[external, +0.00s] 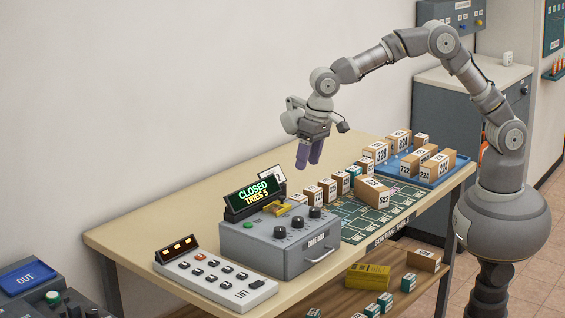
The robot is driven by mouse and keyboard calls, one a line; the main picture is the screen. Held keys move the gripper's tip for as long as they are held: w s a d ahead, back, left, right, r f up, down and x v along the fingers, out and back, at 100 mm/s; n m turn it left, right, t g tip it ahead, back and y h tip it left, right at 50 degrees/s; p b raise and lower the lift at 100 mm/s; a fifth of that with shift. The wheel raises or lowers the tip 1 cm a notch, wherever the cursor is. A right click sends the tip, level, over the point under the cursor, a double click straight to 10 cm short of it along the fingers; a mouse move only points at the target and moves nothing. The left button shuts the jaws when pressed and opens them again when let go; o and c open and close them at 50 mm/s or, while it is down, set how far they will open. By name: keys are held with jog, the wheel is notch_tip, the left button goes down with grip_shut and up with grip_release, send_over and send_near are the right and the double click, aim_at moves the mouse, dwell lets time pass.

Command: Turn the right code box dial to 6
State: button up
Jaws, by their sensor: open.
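The grey code box (265,247) sits on the sorting table, with a handle on its front. Its top carries three black dials in a slanting row. The right dial (315,212) is the one farthest up and right in the picture. The middle dial (297,222) and left dial (280,233) are beside it. Their settings are too small to read. The display (254,194) at the box's back reads "CLOSED TRIES 5". My gripper (309,160) is open and empty, its purple fingers pointing down. In the picture it appears above the dials, apart from them.
A lift keypad (215,279) lies left of the box. Numbered parcels stand to the right, including parcel 522 (372,189) on the green mat and several on a blue tray (437,178). A yellow piece (278,208) is at the box's top back. The table's back left (190,205) is clear.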

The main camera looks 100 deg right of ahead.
jog(key=m+g+p, duration=0.1)
jog(key=g, duration=0.1)
send_over(315, 208)
notch_tip(315, 208, down, 7)
jog(key=shift+a+r, duration=0.1)
jog(key=shift+r, duration=0.1)
notch_tip(315, 208, down, 8)
jog(key=shift+r+b, duration=0.25)
jog(key=shift+b, duration=0.55)
jog(key=c, duration=1)
jog(key=shift+c, duration=0.2)
